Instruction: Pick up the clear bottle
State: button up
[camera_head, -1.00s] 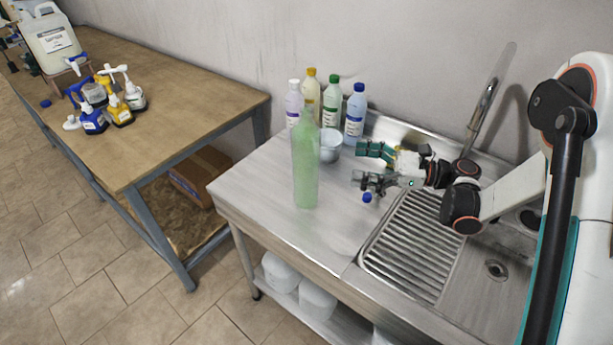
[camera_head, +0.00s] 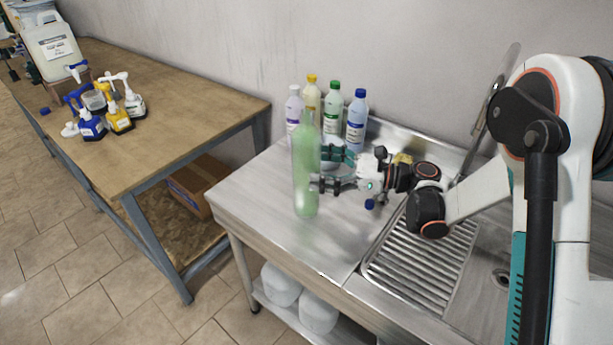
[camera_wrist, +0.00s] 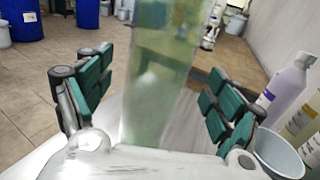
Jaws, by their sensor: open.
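The clear bottle (camera_head: 305,180), tall and tinted green, stands upright on the steel sink counter in the head view. My gripper (camera_head: 325,170) is at its right side with the fingers pointing left toward it. In the wrist view the bottle (camera_wrist: 158,80) stands between the two green-padded fingers of my gripper (camera_wrist: 155,100). The fingers are open, with a gap visible on both sides of the bottle. The bottle's top is outside the wrist view.
Several capped bottles (camera_head: 356,122) stand along the wall behind my gripper, with a pale bowl (camera_wrist: 278,155) in front of them. A ribbed sink drainer (camera_head: 425,255) lies to the right. A small blue cap (camera_head: 369,204) is near my wrist. The counter's left part is clear.

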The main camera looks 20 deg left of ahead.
aim_at(306, 165)
jog(key=a, duration=0.2)
jog(key=a+b, duration=0.1)
jog(key=a, duration=0.1)
jog(key=shift+s+f, duration=0.15)
jog(key=shift+d, duration=0.1)
jog(key=shift+c, duration=0.6)
jog(key=c, duration=1)
jog(key=shift+c, duration=0.2)
